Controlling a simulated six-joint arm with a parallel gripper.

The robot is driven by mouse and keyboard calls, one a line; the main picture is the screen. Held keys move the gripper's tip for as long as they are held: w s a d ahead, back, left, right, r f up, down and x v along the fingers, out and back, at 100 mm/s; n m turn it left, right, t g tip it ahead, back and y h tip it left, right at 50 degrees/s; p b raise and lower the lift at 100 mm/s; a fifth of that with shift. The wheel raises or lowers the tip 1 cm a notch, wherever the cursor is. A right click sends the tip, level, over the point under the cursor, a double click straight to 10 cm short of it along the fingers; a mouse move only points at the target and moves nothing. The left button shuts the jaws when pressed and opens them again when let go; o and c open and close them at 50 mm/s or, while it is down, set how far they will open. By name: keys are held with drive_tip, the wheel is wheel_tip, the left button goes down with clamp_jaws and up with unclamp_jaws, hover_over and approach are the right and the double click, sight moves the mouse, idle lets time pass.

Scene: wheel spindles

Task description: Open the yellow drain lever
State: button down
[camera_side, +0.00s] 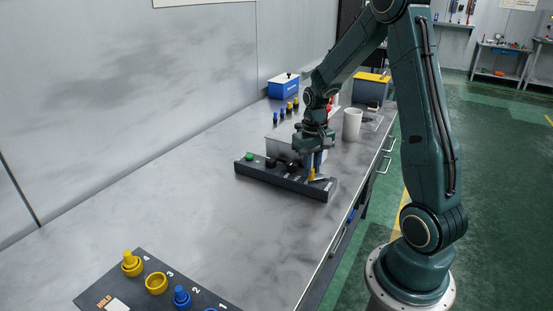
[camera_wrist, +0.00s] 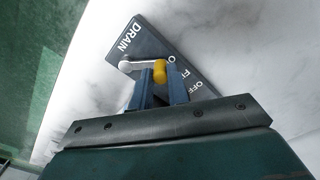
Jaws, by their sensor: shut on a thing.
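The drain lever has a yellow grip (camera_wrist: 160,71) and a silver arm (camera_wrist: 134,65). It sits at the end of a dark control panel (camera_wrist: 150,46) beside the word DRAIN. In the side view the yellow grip (camera_side: 311,174) shows at the right end of the panel (camera_side: 258,175). My gripper (camera_wrist: 159,84) is shut on the yellow grip, with one blue finger on each side. In the side view my gripper (camera_side: 314,163) points down over that end of the panel and partly hides the lever.
The panel also has a green button (camera_side: 249,157) and black knobs. A white cylinder (camera_side: 352,124), a blue box (camera_side: 283,87) and a yellow-topped box (camera_side: 371,90) stand behind. A HOLD plate (camera_side: 92,293) with yellow and blue parts lies in front. The worktop between is clear.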

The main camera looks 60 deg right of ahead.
drive_tip(key=shift+s+a+n, duration=0.2)
drive_tip(key=shift+s+n, duration=0.05)
drive_tip(key=shift+n, duration=0.45)
drive_tip(key=shift+s+a+n, duration=0.15)
drive_tip(key=shift+s+n, duration=0.1)
drive_tip(key=shift+n, duration=0.45)
drive_tip(key=c, duration=1.3)
unclamp_jaws()
drive_tip(key=shift+c, duration=0.2)
drive_tip(key=shift+r, duration=0.1)
wheel_tip(320, 180, up, 14)
drive_tip(key=shift+f, duration=0.2)
drive_tip(key=shift+a, duration=0.15)
